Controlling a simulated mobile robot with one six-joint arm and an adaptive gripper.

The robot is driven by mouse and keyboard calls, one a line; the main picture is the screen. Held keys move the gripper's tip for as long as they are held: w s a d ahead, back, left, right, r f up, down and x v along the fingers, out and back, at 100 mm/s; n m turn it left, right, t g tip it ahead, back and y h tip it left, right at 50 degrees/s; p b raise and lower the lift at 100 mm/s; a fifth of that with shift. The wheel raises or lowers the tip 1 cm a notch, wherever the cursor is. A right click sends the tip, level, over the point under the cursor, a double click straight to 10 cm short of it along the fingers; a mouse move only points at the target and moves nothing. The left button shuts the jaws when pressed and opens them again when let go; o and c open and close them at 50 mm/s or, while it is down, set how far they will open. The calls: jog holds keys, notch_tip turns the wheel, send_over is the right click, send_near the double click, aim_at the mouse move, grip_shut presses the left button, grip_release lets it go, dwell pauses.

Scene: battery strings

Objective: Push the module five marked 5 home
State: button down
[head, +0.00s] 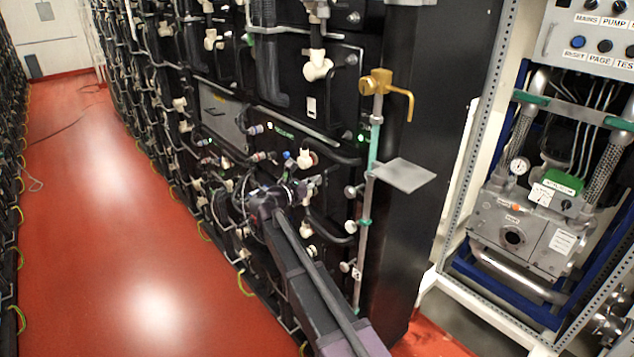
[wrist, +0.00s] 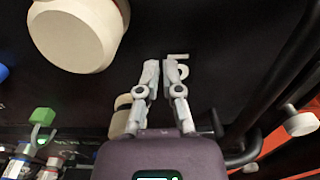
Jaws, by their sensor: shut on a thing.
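In the wrist view a pale figure 5 (wrist: 180,66) marks the dark front of module five (wrist: 225,45). My gripper (wrist: 161,68) is at that front, its two grey fingers close together just beside the figure, with a narrow dark gap between the tips. What lies between them is dark and hard to make out. In the head view my gripper (head: 306,186) reaches in to the battery rack from below. The gripper and arm partly cover the module front there, and I cannot read its figure.
A large cream knob (wrist: 75,35) is close at the upper left of the wrist view, with a green-capped connector (wrist: 42,117) below. A black bar handle (wrist: 275,95) is at the right. A grey plate (head: 403,174) juts from the rack's right edge.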

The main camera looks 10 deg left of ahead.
jog(key=v, duration=1.4)
jog(key=shift+s, duration=0.15)
